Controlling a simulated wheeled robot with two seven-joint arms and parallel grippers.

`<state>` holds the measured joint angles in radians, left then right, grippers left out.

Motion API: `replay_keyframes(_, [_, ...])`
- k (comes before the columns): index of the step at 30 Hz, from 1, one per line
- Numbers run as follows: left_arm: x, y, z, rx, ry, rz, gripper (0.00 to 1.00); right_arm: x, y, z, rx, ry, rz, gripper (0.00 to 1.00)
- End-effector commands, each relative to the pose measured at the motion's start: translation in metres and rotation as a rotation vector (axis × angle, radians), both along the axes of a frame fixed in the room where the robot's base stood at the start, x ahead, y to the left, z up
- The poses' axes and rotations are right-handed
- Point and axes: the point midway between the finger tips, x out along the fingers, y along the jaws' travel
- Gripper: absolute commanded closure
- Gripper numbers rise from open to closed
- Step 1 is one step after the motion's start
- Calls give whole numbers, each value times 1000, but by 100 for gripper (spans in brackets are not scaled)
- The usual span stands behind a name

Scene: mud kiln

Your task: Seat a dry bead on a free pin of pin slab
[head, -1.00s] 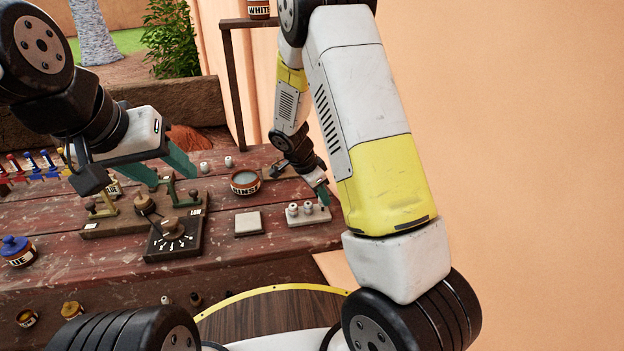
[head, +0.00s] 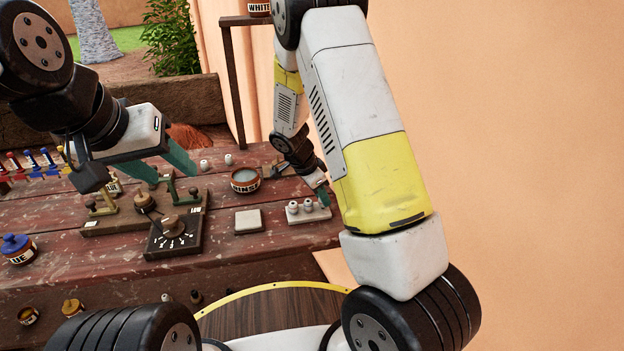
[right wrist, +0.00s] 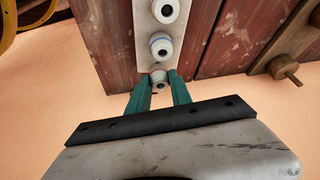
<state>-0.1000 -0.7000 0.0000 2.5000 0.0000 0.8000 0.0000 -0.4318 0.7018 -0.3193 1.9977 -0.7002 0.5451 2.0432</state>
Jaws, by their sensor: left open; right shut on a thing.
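The pale pin slab (head: 318,215) lies at the right end of the bench, with two white beads (head: 292,208) standing on it. It also shows in the right wrist view (right wrist: 147,30), with its beads in a row. My right gripper (head: 322,196) is at the slab's right end. In the right wrist view, its green fingers (right wrist: 159,84) are shut on a pale bead (right wrist: 159,77) at the slab's near end. I cannot tell whether this bead is around a pin. My left gripper (head: 174,176) is open and empty above the bench.
Two white beads (head: 204,166) stand at the back. A rinse bowl (head: 245,181), a pale square tile (head: 249,221) and a dial box (head: 173,237) stand left of the slab. A blue-lidded jar (head: 17,249) is at far left. The wall is close on the right.

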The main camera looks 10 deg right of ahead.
Motion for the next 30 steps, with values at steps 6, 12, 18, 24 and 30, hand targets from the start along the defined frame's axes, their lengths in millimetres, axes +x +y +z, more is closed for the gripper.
replay_keyframes(6, [0,0,0,0,0,0,49,0,0,-2,0,0,0,97])
replay_keyframes(12, [0,0,0,0,0,0,49,0,0,-2,0,0,0,97])
replay_keyframes(18, [0,0,0,0,0,0,49,0,0,-4,0,0,1,97])
replay_keyframes(24, [0,0,0,0,0,0,49,0,1,-8,0,0,1,97])
replay_keyframes(30, [0,0,0,0,0,0,49,0,0,-9,0,0,0,97])
